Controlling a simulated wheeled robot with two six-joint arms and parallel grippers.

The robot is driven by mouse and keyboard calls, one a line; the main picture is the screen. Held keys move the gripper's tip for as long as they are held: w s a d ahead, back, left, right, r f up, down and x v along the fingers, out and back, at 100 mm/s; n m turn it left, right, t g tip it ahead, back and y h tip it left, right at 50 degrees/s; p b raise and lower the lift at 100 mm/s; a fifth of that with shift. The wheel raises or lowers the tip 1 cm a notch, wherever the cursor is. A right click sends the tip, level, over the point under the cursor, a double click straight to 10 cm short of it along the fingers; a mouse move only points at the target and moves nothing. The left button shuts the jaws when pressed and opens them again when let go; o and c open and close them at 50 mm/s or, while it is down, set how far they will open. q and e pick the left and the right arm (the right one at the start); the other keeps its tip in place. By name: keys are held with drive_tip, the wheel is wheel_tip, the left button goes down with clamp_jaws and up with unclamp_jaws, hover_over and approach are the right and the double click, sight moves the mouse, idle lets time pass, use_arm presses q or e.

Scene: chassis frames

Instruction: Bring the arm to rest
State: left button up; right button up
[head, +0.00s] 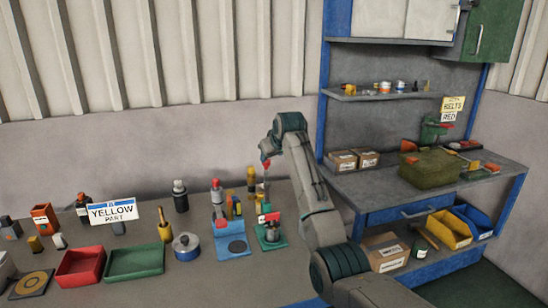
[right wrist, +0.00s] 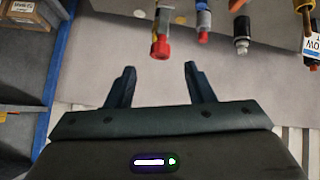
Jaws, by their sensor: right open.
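My right arm (head: 312,185) comes in from the lower right of the head view, rises over the right end of the workbench and bends at its top joint. Its far end points down behind the bend, and its fingers cannot be made out clearly there. In the right wrist view my right gripper (right wrist: 158,69) has its two dark fingers spread apart with nothing between them. A red-capped item (right wrist: 161,47) stands beyond the fingertips, apart from them. My left gripper is not in view.
The workbench (head: 200,288) holds a red tray (head: 80,267), a green tray (head: 135,261), a yellow-part sign (head: 112,211), a blue stand (head: 232,247) and several bottles. A blue-framed shelf unit (head: 400,208) with boxes and bins stands right of my arm. A wall is behind.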

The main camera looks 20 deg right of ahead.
drive_tip(key=shift+v, duration=0.8)
